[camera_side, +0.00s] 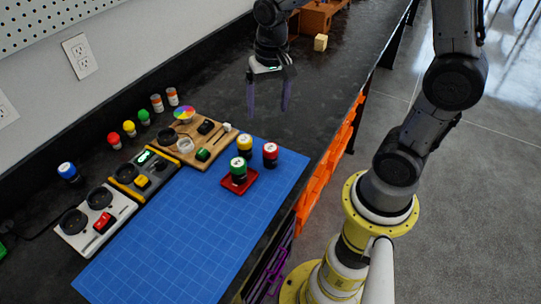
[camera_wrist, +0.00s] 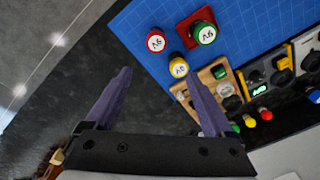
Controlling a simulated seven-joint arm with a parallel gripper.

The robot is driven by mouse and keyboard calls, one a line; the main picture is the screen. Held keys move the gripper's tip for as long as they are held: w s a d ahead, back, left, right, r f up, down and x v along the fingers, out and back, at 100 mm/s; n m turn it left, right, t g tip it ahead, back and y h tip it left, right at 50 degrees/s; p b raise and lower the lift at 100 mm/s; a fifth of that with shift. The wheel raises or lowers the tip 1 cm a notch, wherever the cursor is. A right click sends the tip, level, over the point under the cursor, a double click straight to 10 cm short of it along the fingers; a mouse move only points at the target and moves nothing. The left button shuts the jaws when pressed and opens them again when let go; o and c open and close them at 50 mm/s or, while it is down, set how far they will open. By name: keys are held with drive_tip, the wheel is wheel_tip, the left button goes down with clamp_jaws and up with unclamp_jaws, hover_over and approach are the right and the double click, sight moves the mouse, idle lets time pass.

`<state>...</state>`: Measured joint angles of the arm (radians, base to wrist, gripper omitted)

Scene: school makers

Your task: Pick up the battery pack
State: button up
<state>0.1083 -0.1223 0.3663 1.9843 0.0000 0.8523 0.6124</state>
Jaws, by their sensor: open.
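No object is plainly named as the battery pack. Short round capped cylinders with white marked tops, seemingly "9V", are the likeliest: a green one (camera_side: 238,170) on a small red tray (camera_side: 248,184), a yellow one (camera_side: 245,146) just behind it, a red one (camera_side: 270,155) to the right, and a blue one (camera_side: 68,171) far left. The wrist view shows the green (camera_wrist: 203,33), red (camera_wrist: 156,41) and yellow (camera_wrist: 179,68) ones beyond my fingers. My gripper (camera_side: 268,110) hangs above the dark bench, behind these cylinders, with its purple fingers apart and nothing between them.
A blue grid mat (camera_side: 190,235) lies on the dark bench. A wooden board (camera_side: 212,141), a grey-yellow module (camera_side: 126,172) and a white module (camera_side: 85,235) line its left side. Small coloured domes stand by the wall. A pale block (camera_side: 320,42) sits at the back.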

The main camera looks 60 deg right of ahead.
sight(270, 147)
drive_tip(key=shift+g, duration=0.3)
drive_tip(key=f, duration=1)
drive_tip(key=shift+s+d+f, duration=0.2)
drive_tip(key=shift+s+a+f, duration=0.1)
drive_tip(key=shift+f, duration=1.25)
drive_tip(key=shift+a+f, duration=0.1)
drive_tip(key=shift+f, duration=1.25)
drive_tip(key=shift+c, duration=0.2)
clamp_jaws()
